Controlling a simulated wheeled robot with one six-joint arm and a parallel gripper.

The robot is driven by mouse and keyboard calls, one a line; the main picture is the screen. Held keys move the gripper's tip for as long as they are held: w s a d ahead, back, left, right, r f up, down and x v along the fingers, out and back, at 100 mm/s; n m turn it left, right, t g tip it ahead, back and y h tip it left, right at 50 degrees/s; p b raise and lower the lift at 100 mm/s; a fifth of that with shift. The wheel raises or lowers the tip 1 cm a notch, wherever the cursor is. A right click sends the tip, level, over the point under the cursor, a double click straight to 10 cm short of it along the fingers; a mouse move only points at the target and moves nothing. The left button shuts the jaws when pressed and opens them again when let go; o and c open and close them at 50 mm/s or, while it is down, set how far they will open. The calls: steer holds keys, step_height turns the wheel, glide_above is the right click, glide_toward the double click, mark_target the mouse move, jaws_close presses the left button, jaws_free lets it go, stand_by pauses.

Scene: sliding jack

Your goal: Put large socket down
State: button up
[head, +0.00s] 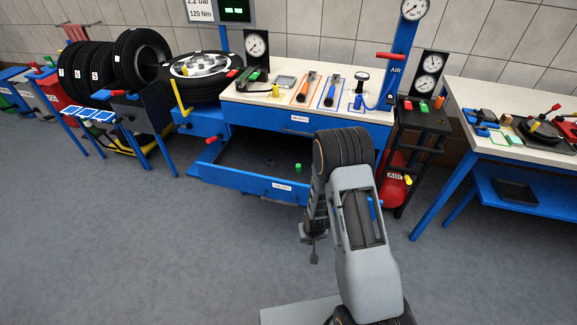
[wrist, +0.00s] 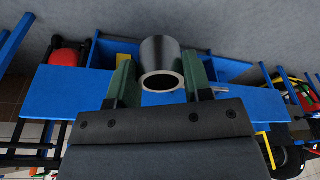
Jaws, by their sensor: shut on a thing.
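In the wrist view my gripper (wrist: 160,78) has its green fingers on either side of a dark metal cylinder with a pale open ring end, the large socket (wrist: 160,60). The gripper is shut on the socket. In the head view the arm's end hangs in front of the workbench, and the gripper (head: 312,240) shows small and dark above the floor; the socket cannot be made out there. A blue drawer (head: 240,179) of the bench stands open, left of my arm. A small green piece (head: 298,168) is inside it.
The bench top (head: 330,107) holds gauges and tools with coloured handles. A tyre (head: 205,85) lies at its left end. A dark trolley (head: 425,118) and red cylinder (head: 394,187) stand right of the drawer, before another table (head: 520,90). The front floor is clear.

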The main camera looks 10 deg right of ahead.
steer(key=w+f+b, duration=0.3)
steer(key=f+b, duration=0.6)
steer(key=b, duration=1.7)
steer(key=shift+w+f, duration=0.3)
steer(key=shift+f, duration=0.1)
